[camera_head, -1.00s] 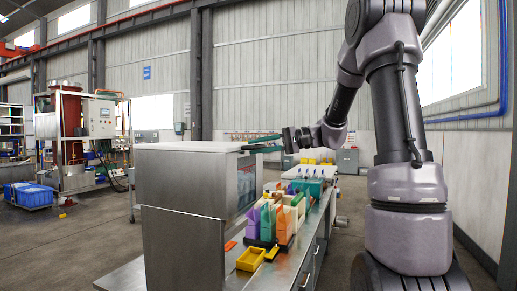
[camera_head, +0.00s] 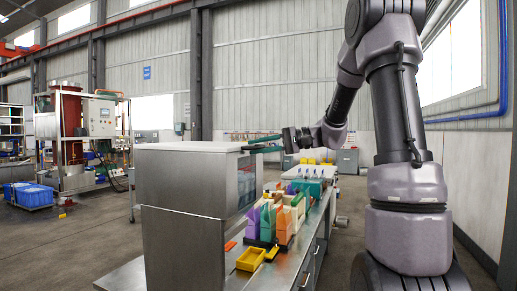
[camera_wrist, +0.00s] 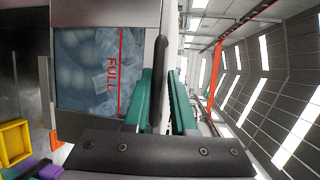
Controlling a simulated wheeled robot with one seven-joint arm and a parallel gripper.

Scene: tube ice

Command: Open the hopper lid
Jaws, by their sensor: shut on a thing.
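The hopper is the upper part of a stainless-steel box (camera_head: 185,185), with a flat white-topped lid (camera_head: 185,147) lying level on it, closed as far as I can see. My gripper (camera_head: 262,144) has teal fingers and is at the lid's right front edge. In the wrist view, a dark bar handle (camera_wrist: 159,80) stands between the two teal fingers of my gripper (camera_wrist: 167,95), and the gripper is shut on it. The hopper's clear window (camera_wrist: 90,72) shows ice and a red FULL line.
Blue crates (camera_head: 30,195) and a red-columned machine (camera_head: 75,140) stand far left. The space above the lid looks clear.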

